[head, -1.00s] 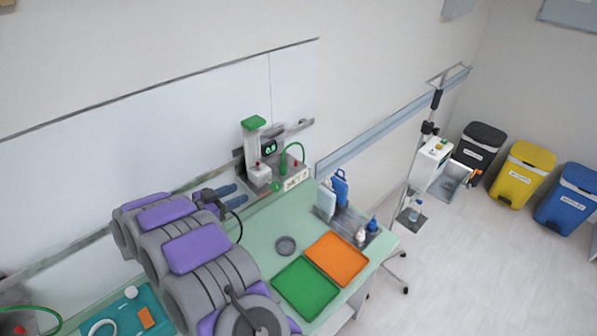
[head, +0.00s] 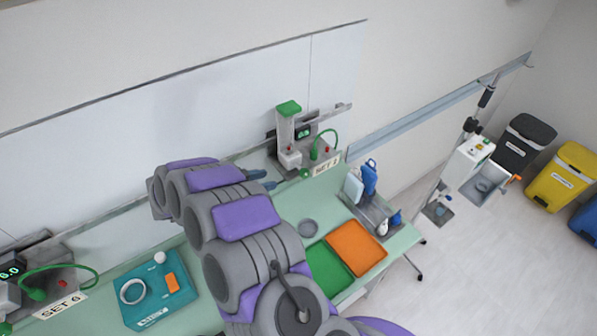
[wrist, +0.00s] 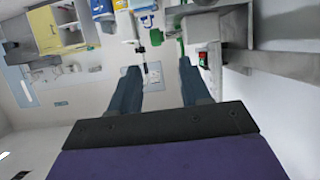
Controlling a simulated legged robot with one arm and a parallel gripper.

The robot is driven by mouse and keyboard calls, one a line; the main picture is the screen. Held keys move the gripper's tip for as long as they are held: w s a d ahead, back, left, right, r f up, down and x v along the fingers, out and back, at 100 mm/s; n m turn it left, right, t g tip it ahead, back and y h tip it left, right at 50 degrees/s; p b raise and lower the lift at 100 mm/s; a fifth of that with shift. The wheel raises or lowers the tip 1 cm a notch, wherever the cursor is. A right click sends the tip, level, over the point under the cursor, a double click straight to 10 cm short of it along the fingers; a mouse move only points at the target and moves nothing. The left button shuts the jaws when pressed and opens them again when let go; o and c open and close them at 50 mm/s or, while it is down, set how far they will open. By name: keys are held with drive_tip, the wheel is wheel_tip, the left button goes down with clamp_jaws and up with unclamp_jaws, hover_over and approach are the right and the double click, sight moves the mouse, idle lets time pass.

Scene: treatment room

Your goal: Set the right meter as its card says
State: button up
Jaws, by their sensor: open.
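The right meter (head: 304,132) stands against the wall at the back of the bench, with a green cap, a small lit green display, a green hose and a green knob (head: 305,173) low at its front. Its card (head: 327,165) reads "SET" and a digit, perhaps 2. The display's digits are too small to read surely. My gripper (head: 268,180) is open and empty, its blue fingers just left of the knob and apart from it. In the wrist view, both fingers (wrist: 158,72) are spread, with a red switch (wrist: 203,58) beyond the right one.
A left meter (head: 35,285) with a "SET 6" card (head: 60,306) stands at lower left. A teal tray (head: 155,300) is beside it.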

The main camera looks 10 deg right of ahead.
sight(301, 173)
drive_tip(key=x, duration=0.4)
drive_tip(key=p+x, duration=0.1)
drive_tip(key=x, duration=0.3)
drive_tip(key=s+d+r+x, duration=0.1)
drive_tip(key=x, duration=0.3)
drive_tip(key=shift+d+f, duration=0.1)
drive_tip(key=shift+d, duration=0.05)
drive_tip(key=shift+w+d+f+p, duration=0.1)
drive_tip(key=shift+w+f+p, duration=0.25)
drive_tip(key=shift+w+f, duration=0.3)
drive_tip(key=shift+d, duration=1.5)
drive_tip(key=shift+c, duration=1)
drive_tip(key=shift+w+a, duration=0.1)
drive_tip(key=shift+a, duration=0.8)
drive_tip(key=c, duration=0.5)
drive_tip(key=shift+c, duration=0.7)
